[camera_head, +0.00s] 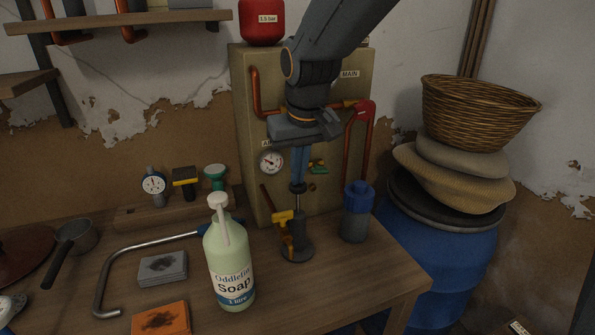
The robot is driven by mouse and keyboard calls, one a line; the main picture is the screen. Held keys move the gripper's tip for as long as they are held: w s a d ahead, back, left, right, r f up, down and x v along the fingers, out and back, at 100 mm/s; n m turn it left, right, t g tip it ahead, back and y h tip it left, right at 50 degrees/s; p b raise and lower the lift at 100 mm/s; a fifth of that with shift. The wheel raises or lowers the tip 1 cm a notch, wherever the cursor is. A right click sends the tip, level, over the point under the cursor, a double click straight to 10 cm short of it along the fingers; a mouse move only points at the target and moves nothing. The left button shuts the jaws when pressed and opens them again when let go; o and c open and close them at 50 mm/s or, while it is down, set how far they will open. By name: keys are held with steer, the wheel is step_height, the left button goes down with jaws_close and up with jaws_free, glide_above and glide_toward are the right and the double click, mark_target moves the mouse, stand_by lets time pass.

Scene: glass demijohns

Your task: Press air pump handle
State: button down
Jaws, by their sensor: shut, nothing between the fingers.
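The air pump stands near the back of the wooden table, a dark grey cylinder (298,229) on a round base, with a thin rod rising from it. A small dark handle (298,188) tops the rod. My gripper (299,178) points straight down above the pump, its blue-grey fingers together and empty. The fingertips are right at the top of the handle; I cannot tell whether they touch it. A yellow valve (283,217) sits at the pump's left side.
A soap bottle (229,262) stands in front left of the pump, and a blue-capped container (356,215) close to its right. Behind is a panel with a gauge (271,161) and copper pipes. A bent metal tube (140,255) and sanding blocks lie left.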

mark_target(299, 187)
steer(key=shift+f, duration=0.1)
step_height(299, 187, down, 5)
steer(key=shift+r+b, duration=0.1)
steer(key=shift+b, duration=0.7)
step_height(299, 187, up, 5)
steer(key=p, duration=0.4)
steer(key=shift+a+f, duration=0.1)
steer(key=shift+f, duration=0.1)
steer(key=b+v, duration=0.2)
steer(key=v, duration=0.7)
steer(key=shift+r, duration=0.3)
steer(key=shift+s+f, duration=0.1)
steer(key=shift+f, duration=0.05)
